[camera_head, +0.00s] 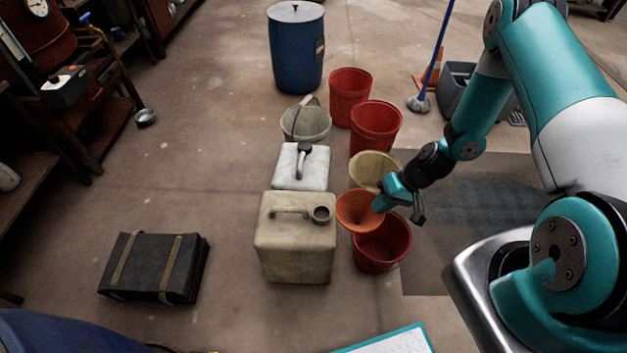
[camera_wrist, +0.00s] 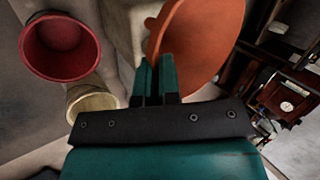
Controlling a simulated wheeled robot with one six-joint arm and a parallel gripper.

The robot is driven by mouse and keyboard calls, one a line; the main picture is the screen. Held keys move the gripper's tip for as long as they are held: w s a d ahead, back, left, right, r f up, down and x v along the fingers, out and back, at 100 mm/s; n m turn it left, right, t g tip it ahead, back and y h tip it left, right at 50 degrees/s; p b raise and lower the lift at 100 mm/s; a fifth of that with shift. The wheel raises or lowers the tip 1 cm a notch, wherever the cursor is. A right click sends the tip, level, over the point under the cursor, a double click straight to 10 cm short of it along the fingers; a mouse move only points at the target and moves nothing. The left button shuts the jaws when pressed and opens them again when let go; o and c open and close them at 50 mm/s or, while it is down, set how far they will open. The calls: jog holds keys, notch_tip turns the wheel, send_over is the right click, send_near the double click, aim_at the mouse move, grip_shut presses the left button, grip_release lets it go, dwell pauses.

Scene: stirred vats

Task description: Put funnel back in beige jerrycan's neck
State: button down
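The beige jerrycan (camera_head: 294,247) stands upright on the floor, with its round neck (camera_head: 321,213) uncovered at its top right. The orange funnel (camera_head: 356,210) is in the air just right of the jerrycan, apart from the neck. Its wide mouth shows in the head view; its spout is hidden. My gripper (camera_head: 381,203) is at the funnel's right side. In the wrist view my gripper's fingers (camera_wrist: 155,77) are close together at the edge of the funnel (camera_wrist: 206,42) and appear shut on it. Part of the jerrycan (camera_wrist: 124,28) shows behind.
A red bucket (camera_head: 382,249) stands below and right of the funnel, with a beige bucket (camera_head: 375,168) behind it. A white jerrycan (camera_head: 301,171) stands behind the beige one. Two more red buckets stand farther back. A black case (camera_head: 154,267) lies left, with clear floor between.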

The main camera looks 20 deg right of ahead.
aim_at(362, 198)
jog(key=w+f+m+b, duration=0.1)
jog(key=w+b, duration=0.1)
jog(key=b, duration=0.1)
jog(key=w+a+f+m+t+b, duration=0.1)
jog(key=w+f+b, duration=0.1)
jog(key=w+a+f+m+t+b, duration=0.1)
jog(key=w+f+b, duration=0.1)
jog(key=b, duration=0.1)
jog(key=shift+w+f+b, duration=0.25)
jog(key=shift+w+b, duration=0.05)
jog(key=shift+w, duration=0.1)
jog(key=w+a+f+m+t+h+b, duration=0.1)
jog(key=w+a+m+t+b, duration=0.15)
jog(key=w+a+b, duration=0.35)
notch_tip(362, 198, down, 9)
jog(key=d+m+b, duration=0.1)
jog(key=d+b, duration=0.1)
jog(key=b, duration=0.6)
jog(key=shift+s+f, duration=0.15)
jog(key=shift+f, duration=0.05)
jog(key=shift+f+g+b, duration=0.25)
jog(key=shift+f+b, duration=0.05)
jog(key=shift+f, duration=0.1)
jog(key=c, duration=1.2)
grip_release()
jog(key=shift+c, duration=0.2)
